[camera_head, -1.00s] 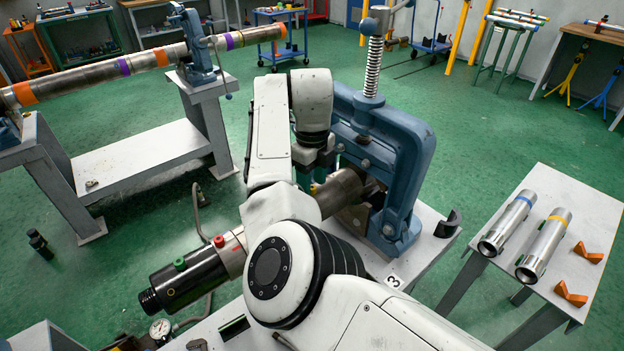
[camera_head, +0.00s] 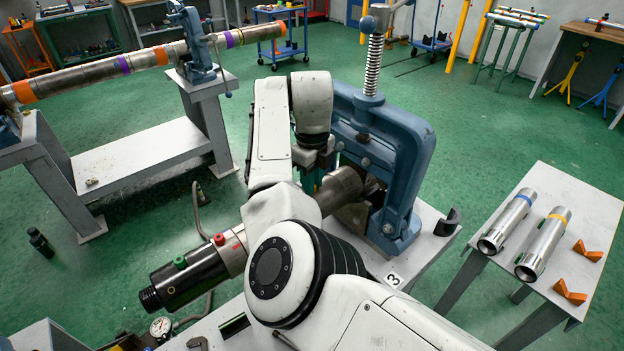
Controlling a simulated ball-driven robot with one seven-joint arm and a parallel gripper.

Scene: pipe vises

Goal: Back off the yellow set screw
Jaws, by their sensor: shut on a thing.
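The yellow set screw (camera_head: 317,187) is mostly hidden; a small bit of yellow shows between my fingers, on the dark pipe assembly. The pipe assembly (camera_head: 185,278) lies across the bench and runs into the blue pipe vise (camera_head: 408,165).
The vise frame rises close to the right of my gripper. A pressure gauge (camera_head: 160,327) with a hose is at the lower left. A side table (camera_head: 560,190) on the right holds two steel tubes and orange blocks. Another bench (camera_head: 140,160) with a long pipe stands at left.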

